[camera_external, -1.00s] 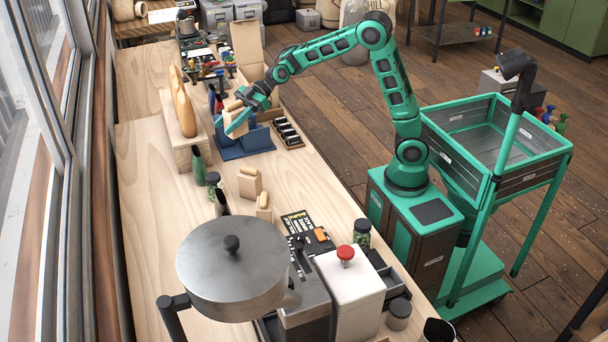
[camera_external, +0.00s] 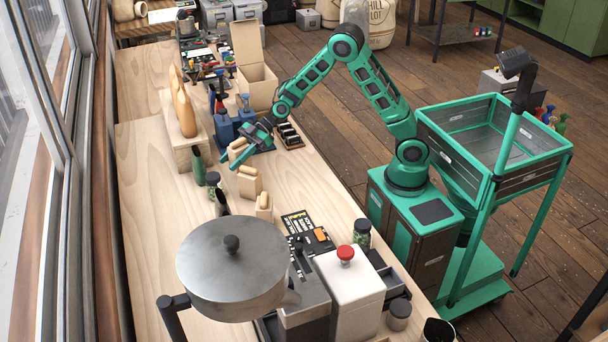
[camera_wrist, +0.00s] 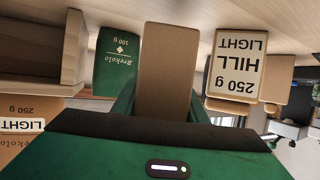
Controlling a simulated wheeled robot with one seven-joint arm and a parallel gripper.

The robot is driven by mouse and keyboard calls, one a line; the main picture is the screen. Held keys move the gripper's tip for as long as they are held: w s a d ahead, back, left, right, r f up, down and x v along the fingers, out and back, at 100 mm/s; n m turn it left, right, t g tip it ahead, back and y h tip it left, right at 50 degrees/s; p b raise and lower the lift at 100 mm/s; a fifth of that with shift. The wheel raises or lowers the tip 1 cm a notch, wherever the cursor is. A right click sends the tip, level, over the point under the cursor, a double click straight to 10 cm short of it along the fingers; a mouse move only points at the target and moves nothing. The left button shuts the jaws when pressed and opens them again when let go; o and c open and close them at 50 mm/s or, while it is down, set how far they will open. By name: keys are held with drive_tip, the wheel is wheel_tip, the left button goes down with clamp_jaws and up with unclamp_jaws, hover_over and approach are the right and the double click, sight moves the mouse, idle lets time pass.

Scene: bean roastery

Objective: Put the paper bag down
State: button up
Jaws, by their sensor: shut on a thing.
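The paper bag (camera_external: 236,149) is plain tan and roughly upright between the fingers of my gripper (camera_external: 241,158). In the wrist view the bag (camera_wrist: 167,70) fills the middle, with a green finger on each side. My gripper is shut on it, low over the wooden bench (camera_external: 160,245), just in front of the blue holder. I cannot tell whether the bag's bottom touches the bench.
Two similar tan bags (camera_external: 250,183) (camera_external: 264,207) stand just nearer the camera. Behind are the blue holder (camera_external: 225,130) and an open carton (camera_external: 256,85). The wrist view shows a green bag (camera_wrist: 115,62) and labelled bag (camera_wrist: 235,65).

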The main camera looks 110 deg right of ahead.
wheel_tip(320, 180, down, 4)
drive_tip(key=shift+r, duration=0.2)
drive_tip(key=o, duration=1.4)
